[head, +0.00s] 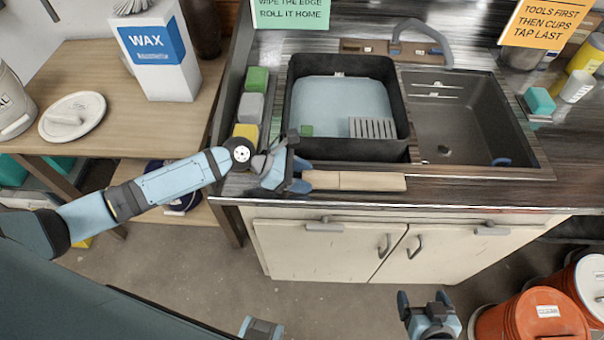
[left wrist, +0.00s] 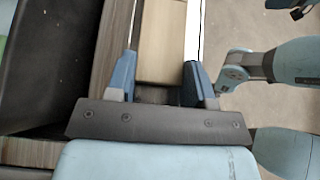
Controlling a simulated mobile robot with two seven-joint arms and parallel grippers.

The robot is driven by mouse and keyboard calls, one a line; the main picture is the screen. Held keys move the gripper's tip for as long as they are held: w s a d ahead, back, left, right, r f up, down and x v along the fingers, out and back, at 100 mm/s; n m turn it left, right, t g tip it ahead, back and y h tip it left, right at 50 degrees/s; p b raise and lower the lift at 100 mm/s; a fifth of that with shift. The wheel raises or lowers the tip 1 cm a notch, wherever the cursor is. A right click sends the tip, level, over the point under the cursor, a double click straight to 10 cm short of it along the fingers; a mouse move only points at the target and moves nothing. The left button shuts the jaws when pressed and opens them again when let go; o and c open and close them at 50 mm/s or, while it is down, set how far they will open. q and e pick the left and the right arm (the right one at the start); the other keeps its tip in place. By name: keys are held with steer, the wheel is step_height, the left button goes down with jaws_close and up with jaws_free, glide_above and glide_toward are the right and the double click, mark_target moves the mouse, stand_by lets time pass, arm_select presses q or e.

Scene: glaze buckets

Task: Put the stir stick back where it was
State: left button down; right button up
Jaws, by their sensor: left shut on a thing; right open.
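The stir stick, a flat pale wooden paddle (head: 358,181), lies horizontally in the head view, along the counter's front edge below the black basin. My left gripper (head: 299,176) is shut on its left end. In the left wrist view the stick (left wrist: 162,42) runs up and away between my two blue fingers (left wrist: 160,82). I cannot tell whether the stick touches the counter. My right gripper (head: 428,300) is open and empty, low over the floor in front of the cabinet.
A black basin (head: 400,125) holds pale water and a grate; a dark sink (head: 455,115) is beside it. Colored sponges (head: 250,107) line its left. A wooden table (head: 105,130) at left holds a wax box (head: 158,60) and round lid (head: 72,115). Orange buckets (head: 530,318) stand lower right.

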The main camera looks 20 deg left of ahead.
arm_select(q)
steer(key=shift+s+f, duration=0.2)
steer(key=shift+f, duration=0.2)
steer(key=c, duration=0.6)
jaws_free()
steer(key=shift+s+f, duration=0.1)
steer(key=shift+f, duration=0.1)
steer(key=shift+o, duration=0.5)
steer(key=shift+r, duration=0.4)
steer(key=v, duration=0.8)
steer(key=b+v, duration=0.1)
steer(key=v, duration=0.3)
steer(key=shift+w+r, duration=0.25)
steer(key=shift+r, duration=0.25)
